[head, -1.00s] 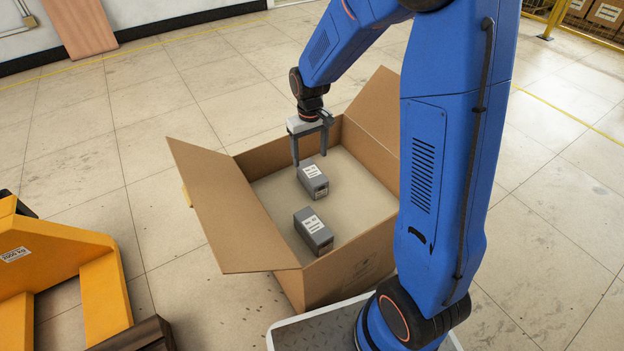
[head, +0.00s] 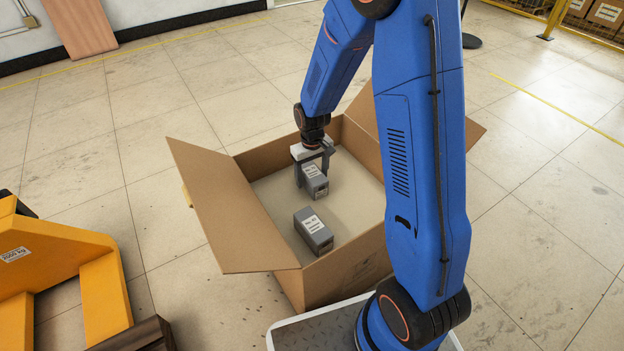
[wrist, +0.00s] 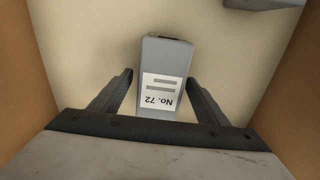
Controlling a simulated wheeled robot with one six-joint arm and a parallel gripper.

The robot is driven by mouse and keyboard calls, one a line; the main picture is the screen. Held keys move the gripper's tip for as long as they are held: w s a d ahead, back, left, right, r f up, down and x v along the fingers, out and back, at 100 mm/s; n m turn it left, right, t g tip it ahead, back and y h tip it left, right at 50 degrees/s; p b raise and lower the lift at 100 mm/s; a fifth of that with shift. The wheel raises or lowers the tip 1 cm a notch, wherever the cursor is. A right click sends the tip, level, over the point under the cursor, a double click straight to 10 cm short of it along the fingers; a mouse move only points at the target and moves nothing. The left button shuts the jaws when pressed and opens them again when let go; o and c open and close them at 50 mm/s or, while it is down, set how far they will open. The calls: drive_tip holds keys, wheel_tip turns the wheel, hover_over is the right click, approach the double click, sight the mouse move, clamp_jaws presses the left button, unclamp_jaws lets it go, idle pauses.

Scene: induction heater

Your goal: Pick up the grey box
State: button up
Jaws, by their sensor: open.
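Two grey boxes with white labels lie inside an open cardboard box (head: 222,205). The farther grey box (head: 316,186) is at my gripper (head: 312,172). In the wrist view this grey box (wrist: 165,75), its label reading "No. 72", lies between the two fingers of my gripper (wrist: 163,82), with a gap on each side. The gripper is open and not closed on it. The nearer grey box (head: 314,232) lies apart, closer to the front wall; part of a second grey box shows in the wrist view (wrist: 264,3).
The cardboard box's walls and raised flaps surround the gripper. An orange pallet-jack-like machine (head: 60,262) stands at the lower left. A brown board (head: 80,28) leans at the back wall. Tiled floor (head: 150,115) is clear behind the cardboard box.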

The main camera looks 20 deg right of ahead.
drive_tip(key=c, duration=1.4)
